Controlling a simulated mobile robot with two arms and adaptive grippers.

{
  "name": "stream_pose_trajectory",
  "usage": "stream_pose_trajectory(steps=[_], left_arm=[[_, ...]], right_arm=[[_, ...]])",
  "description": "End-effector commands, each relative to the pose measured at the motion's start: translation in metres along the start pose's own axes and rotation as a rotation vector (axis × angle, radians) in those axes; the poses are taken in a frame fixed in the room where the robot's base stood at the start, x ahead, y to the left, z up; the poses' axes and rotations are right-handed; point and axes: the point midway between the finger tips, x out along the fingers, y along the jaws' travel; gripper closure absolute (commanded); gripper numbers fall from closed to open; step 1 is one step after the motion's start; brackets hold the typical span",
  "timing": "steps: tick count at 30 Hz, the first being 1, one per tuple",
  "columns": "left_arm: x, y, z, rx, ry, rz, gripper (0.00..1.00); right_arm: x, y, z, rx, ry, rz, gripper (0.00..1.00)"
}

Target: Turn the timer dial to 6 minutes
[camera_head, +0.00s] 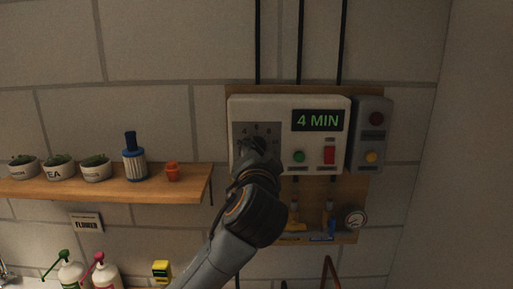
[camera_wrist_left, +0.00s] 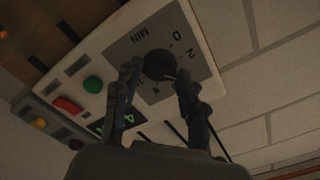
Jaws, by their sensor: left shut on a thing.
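The timer panel (camera_head: 283,107) is a white box on a wooden backboard on the wall. Its display (camera_head: 318,120) reads 4 MIN in green. My left gripper (camera_head: 258,146) covers most of the dial in the head view. In the left wrist view the round black dial (camera_wrist_left: 159,65) sits on a grey scale plate (camera_wrist_left: 199,62) with MIN and numerals. My left gripper (camera_wrist_left: 157,80) has a finger on each side of it and is shut on it. My right gripper is not in view.
A green button (camera_head: 299,157) and a red switch (camera_head: 329,155) sit right of the dial. A grey box (camera_head: 372,137) with red and yellow buttons is beside the panel. A wooden shelf (camera_head: 130,189) with pots is left. Tools hang below.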

Motion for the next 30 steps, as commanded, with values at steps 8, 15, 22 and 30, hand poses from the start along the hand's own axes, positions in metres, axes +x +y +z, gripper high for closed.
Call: stream_pose_trajectory(steps=[8, 15, 22, 30], left_arm=[[0.000, -0.003, -0.002, 0.262, -0.001, -0.001, 0.90], [0.000, -0.003, -0.001, 0.466, -0.001, 0.000, 0.90], [0.000, -0.002, -0.001, 0.609, -0.001, -0.001, 0.90], [0.000, -0.002, 0.000, 0.695, -0.001, -0.001, 0.90]], right_arm=[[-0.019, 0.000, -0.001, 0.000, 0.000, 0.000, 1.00], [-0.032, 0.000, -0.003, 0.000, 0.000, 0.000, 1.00], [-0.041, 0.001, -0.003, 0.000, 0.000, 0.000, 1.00], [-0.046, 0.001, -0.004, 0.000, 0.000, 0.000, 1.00]])
